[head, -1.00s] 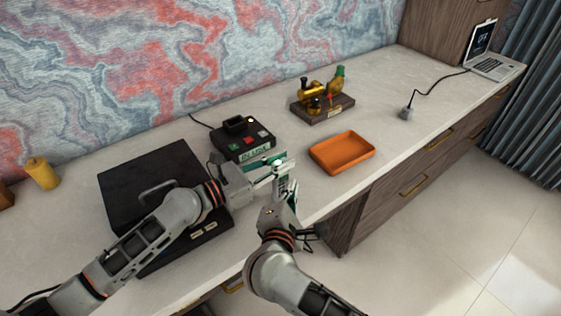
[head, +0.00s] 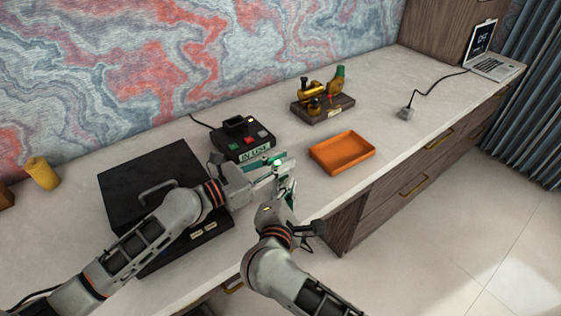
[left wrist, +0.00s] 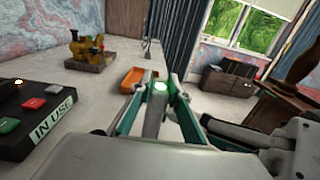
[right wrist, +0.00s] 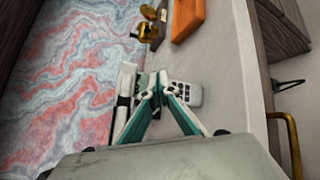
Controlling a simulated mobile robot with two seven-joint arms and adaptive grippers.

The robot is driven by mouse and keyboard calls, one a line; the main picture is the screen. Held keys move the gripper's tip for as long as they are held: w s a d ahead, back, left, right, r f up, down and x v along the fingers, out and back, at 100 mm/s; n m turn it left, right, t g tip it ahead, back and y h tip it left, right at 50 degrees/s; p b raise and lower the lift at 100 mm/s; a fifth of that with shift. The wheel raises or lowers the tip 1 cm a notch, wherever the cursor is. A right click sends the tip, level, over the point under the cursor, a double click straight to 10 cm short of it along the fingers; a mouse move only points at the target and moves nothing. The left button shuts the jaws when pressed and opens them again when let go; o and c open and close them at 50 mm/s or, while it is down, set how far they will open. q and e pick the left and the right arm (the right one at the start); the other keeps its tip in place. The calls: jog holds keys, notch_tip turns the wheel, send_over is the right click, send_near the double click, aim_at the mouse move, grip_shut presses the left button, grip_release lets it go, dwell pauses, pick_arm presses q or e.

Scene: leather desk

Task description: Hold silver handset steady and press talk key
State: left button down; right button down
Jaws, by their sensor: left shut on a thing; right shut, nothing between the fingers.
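The silver handset (left wrist: 153,124) is between the fingers of my left gripper (left wrist: 160,84), which is shut on it. In the right wrist view the handset (right wrist: 188,93) shows a grey keypad. In the head view the fingers mostly hide it, and my left gripper (head: 275,166) holds it above the desk's front part. My right gripper (right wrist: 158,92) is shut and empty, its tips close to the handset's keypad side. I cannot tell whether they touch it. In the head view my right gripper (head: 289,184) is just below the left one.
A black base box (head: 240,140) with coloured buttons and an "IN USE" sign stands behind the grippers. An orange tray (head: 342,153) lies to their right. A black case (head: 140,180) is under my left arm. A brass model (head: 322,103) stands farther back.

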jog(key=shift+w, duration=0.1)
dwell(0.6)
jog(key=shift+s+d, duration=0.3)
jog(key=shift+s, duration=0.2)
jog(key=s+d, duration=0.2)
jog(key=s, duration=0.1)
jog(key=s+d, duration=0.1)
jog(key=s, duration=0.1)
jog(key=shift+d, duration=0.15)
dwell(0.5)
pick_arm(q)
jog(key=c, duration=1.8)
grip_release()
